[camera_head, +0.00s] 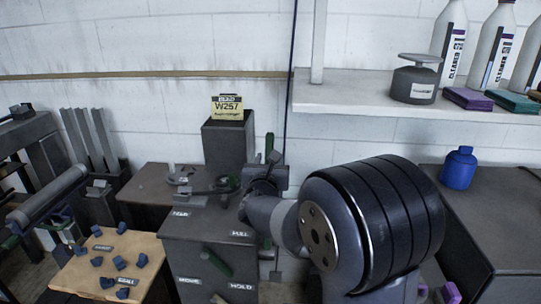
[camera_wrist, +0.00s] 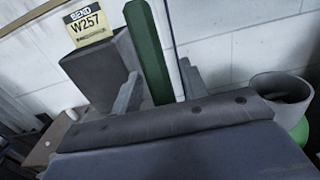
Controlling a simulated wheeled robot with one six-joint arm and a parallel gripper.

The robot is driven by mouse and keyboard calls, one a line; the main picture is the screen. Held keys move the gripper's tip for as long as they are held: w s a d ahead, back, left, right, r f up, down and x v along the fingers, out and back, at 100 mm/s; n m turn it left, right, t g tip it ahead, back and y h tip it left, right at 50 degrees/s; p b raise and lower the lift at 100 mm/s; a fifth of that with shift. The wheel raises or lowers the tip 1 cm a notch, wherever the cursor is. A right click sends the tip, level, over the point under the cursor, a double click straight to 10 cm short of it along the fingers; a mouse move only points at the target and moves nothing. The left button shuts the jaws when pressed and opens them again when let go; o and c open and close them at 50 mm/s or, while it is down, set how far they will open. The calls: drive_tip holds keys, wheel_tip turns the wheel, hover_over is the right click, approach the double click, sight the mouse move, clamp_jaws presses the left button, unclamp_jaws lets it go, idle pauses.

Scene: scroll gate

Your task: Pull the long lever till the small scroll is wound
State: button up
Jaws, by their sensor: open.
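A long green lever (camera_wrist: 149,52) stands upright in the wrist view, between the two fingers of my open gripper (camera_wrist: 160,90); gaps show on both sides, and the fingers are not closed on it. In the head view, my gripper (camera_head: 266,170) is at the right rear of the dark cabinet (camera_head: 205,232) marked PULL, MOVE and HOLD. A green piece (camera_head: 269,142) rises just behind it, and the lever's base is hidden. A second green handle (camera_head: 215,261) sticks out of the cabinet's front. I cannot tell which part is the small scroll.
A dark block (camera_head: 228,145) with a W257 card (camera_head: 227,107) stands behind the cabinet. A wooden board (camera_head: 108,258) with several blue pieces is at left, near a grey roller (camera_head: 45,195). A shelf (camera_head: 400,111) with bottles hangs at right, above a blue jar (camera_head: 459,170).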

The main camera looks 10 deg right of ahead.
drive_tip(key=shift+x, duration=1.25)
drive_tip(key=shift+c, duration=0.3)
clamp_jaws()
